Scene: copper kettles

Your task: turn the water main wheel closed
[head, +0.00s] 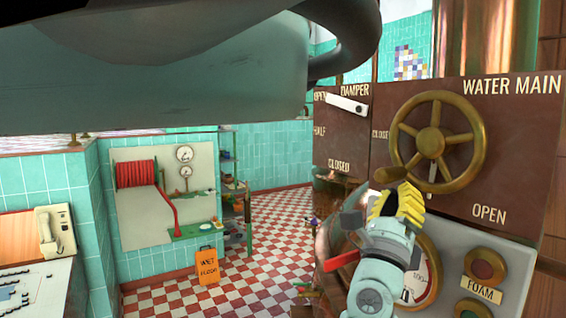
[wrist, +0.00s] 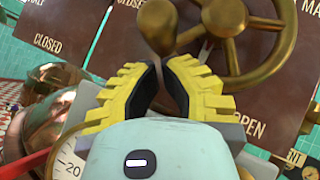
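The brass water main wheel (head: 431,142) is mounted on a dark brown panel under the words WATER MAIN. CLOSED is lettered at its left, partly hidden, and OPEN at its lower right. A brass knob (head: 389,174) sticks out at the wheel's lower left. In the wrist view the knob (wrist: 158,28) hangs just beyond my fingertips, with the wheel (wrist: 228,20) behind it. My gripper (head: 398,190) has yellow ridged fingers and is just below the knob. In the wrist view a gap shows between the black pads of my gripper (wrist: 161,68), with nothing held; contact with the knob is unclear.
A white damper lever (head: 347,104) is on the panel left of the wheel. A gauge (head: 422,270) and a FOAM panel (head: 487,283) with buttons sit below. A copper kettle (wrist: 45,118) is at the left in the wrist view. A wet floor sign (head: 207,266) stands on the checkered floor.

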